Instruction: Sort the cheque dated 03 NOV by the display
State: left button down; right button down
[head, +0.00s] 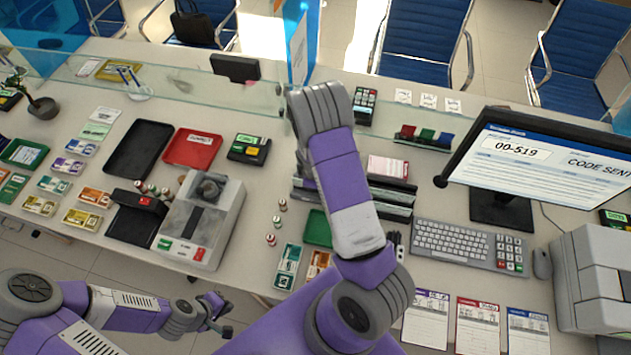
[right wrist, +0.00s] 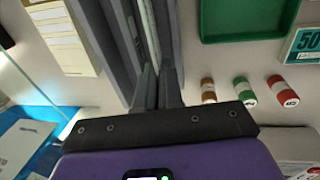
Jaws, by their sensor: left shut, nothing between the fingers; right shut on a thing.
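The display (head: 545,155) at the right reads "00-519" and, partly cut off, "CODE SENT". A dark sorter rack (head: 392,205) stands left of the keyboard, with a pinkish slip (head: 388,166) behind it; I cannot read a date on any paper. My right gripper (right wrist: 158,88) is hidden by its arm in the head view. In the right wrist view it is shut on a thin thing seen edge-on, among dark grey walls (right wrist: 108,35); I cannot tell if it is the cheque. My left gripper (head: 218,318) is shut and empty, low before the counter's front edge.
A green tray (head: 317,228) and several coin rolls (head: 270,239) lie near the right arm. The keyboard (head: 455,247) and printed sheets (head: 478,325) are to the right. A grey machine (head: 200,220), black tray (head: 138,150) and red tray (head: 192,148) fill the left. A glass screen runs behind.

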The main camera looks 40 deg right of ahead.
jog(key=shift+f+b, duration=1.8)
jog(key=shift+f, duration=0.35)
jog(key=c, duration=1.2)
grip_release()
jog(key=shift+r, duration=0.1)
jog(key=shift+r+p, duration=2.55)
jog(key=shift+r, duration=0.9)
jog(key=shift+f, duration=0.1)
